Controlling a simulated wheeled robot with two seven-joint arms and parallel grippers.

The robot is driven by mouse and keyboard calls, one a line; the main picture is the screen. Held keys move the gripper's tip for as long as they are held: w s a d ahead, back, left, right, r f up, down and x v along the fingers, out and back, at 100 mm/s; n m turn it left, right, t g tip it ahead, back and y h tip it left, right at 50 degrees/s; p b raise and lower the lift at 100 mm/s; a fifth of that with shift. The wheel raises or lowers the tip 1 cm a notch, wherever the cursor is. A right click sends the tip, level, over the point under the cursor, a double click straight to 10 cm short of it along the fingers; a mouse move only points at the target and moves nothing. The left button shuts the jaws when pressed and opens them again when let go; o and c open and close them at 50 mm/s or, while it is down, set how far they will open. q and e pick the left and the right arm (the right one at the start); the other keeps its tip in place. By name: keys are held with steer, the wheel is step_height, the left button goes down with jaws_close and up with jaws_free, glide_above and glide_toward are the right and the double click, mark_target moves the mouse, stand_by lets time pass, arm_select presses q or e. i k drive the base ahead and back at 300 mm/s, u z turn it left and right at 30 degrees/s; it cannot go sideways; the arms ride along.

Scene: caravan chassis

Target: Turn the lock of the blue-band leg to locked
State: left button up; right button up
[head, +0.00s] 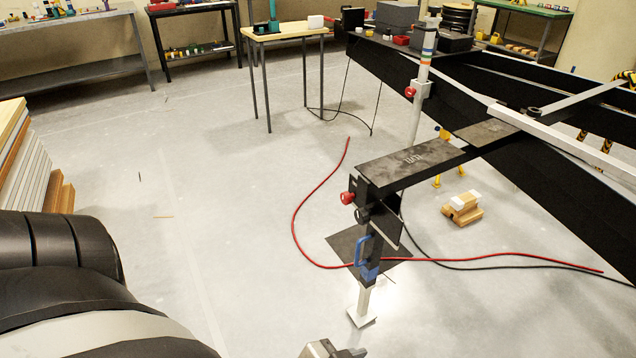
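The blue-band leg (369,275) stands upright at the near corner of the chassis, its pale lower tube ending in a square foot on the floor. A blue handle (361,250) is on its side. Above it are a red knob (347,198) and a black round knob (362,215); I cannot tell the lock's position from here. My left arm fills the lower left. A small grey and black piece at the bottom edge, apart from the leg, seems to be the tip of my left gripper (332,350); its fingers are mostly cut off. My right gripper is out of view.
The dark chassis frame (535,145) extends right. Another leg with coloured bands (428,50) has its own red knob (410,92). A red hose (296,222) and black cable (480,265) cross the floor. Wooden blocks (462,213) lie beneath the frame.

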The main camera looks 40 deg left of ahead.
mark_target(347, 197)
steer(key=u, duration=2.65)
steer(key=i, duration=2.85)
steer(key=z, duration=2.9)
